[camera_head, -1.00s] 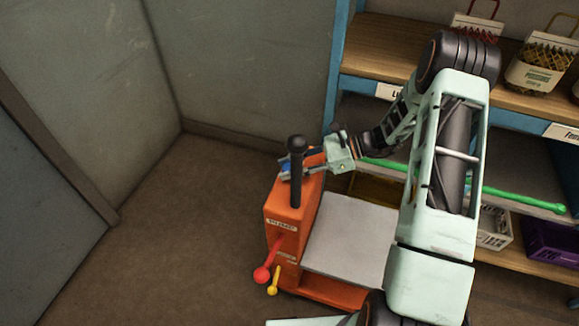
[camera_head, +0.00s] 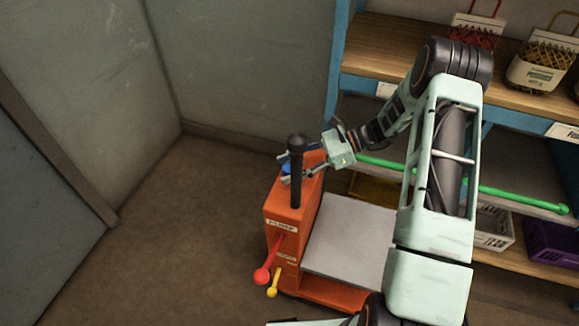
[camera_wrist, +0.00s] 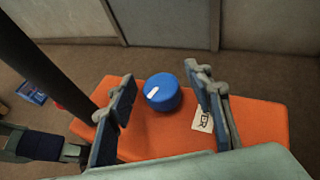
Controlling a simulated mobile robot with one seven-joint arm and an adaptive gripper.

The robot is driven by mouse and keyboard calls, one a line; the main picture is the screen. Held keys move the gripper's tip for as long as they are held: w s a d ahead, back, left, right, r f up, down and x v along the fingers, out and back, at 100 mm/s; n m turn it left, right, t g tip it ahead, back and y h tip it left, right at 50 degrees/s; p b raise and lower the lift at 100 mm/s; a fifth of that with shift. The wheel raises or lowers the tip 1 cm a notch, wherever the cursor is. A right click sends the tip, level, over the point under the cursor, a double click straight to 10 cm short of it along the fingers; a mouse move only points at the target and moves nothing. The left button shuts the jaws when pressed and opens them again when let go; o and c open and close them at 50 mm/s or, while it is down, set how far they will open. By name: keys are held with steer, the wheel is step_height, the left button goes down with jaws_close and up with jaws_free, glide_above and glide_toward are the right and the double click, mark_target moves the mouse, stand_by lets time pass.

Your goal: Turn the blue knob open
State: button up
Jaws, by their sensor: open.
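The blue knob (camera_wrist: 163,93) sits on top of the orange housing (camera_wrist: 255,118) and carries a white mark on its upper face toward the left. In the head view the knob (camera_head: 287,169) is small and partly hidden by the black post and my gripper. My gripper (camera_wrist: 160,100) is open, with one finger on each side of the knob and visible gaps between them in the wrist view. In the head view my gripper (camera_head: 303,167) reaches in from the right over the housing top.
A black upright post (camera_head: 296,170) stands close beside the knob. A red lever (camera_head: 264,272) and a yellow lever (camera_head: 272,288) stick out of the housing front. A grey platform (camera_head: 348,240) and a shelf with a green rod (camera_head: 520,196) lie to the right. Floor at left is clear.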

steer(key=v, duration=1.2)
steer(key=shift+w+a+r, duration=0.1)
steer(key=shift+r, duration=0.05)
